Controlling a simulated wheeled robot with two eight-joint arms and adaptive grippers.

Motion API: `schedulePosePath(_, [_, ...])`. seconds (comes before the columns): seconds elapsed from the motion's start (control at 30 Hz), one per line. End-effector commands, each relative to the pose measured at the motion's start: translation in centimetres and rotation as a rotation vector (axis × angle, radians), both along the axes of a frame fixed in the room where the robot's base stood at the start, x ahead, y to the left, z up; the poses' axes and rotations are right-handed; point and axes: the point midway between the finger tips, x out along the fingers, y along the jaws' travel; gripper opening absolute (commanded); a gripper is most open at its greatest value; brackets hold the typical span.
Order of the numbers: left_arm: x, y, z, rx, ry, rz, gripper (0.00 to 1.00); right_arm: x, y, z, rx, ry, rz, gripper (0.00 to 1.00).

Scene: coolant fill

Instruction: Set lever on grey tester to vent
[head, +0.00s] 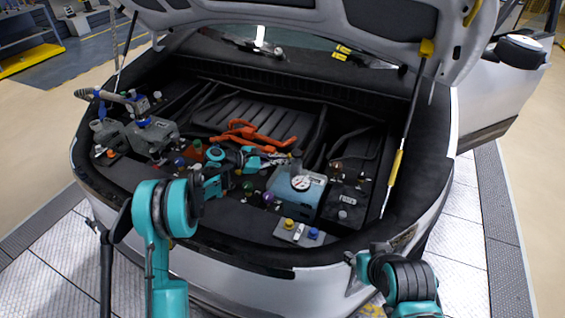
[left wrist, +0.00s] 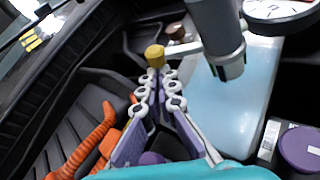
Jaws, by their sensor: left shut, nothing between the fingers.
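The grey tester (left wrist: 215,35) is an upright grey cylinder above a pale blue tank (left wrist: 240,95) in the left wrist view. A pale lever arm (left wrist: 186,48) sticks out from its side toward the left and ends in a yellow knob (left wrist: 155,55). My left gripper (left wrist: 161,80) is shut and empty, with its fingertips close to the yellow knob; I cannot tell whether they touch it. In the head view my left gripper (head: 286,157) is beside the round white gauge (head: 301,183), and the lever is too small to make out.
Orange hoses (head: 245,134) lie behind my left gripper. Several coloured caps, such as the yellow cap (head: 289,223), stand along the front of the bay. A prop rod (head: 396,170) holds the hood at the right. My right arm (head: 402,275) is at the front right.

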Motion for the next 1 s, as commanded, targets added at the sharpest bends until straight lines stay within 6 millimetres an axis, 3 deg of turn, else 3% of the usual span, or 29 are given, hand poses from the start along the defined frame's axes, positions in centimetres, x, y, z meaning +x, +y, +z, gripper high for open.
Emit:
schedulePosePath(0.47, [-0.4,-0.1,1.9,0.114,-0.384,0.0,0.0,0.0,0.0,-0.6,0.0,0.0,0.0,0.4])
schedulePosePath(1.0, [-0.8,0.5,2.6,0.115,-0.388,0.0,0.0,0.0,0.0,-0.4,0.0,0.0,0.0,0.4])
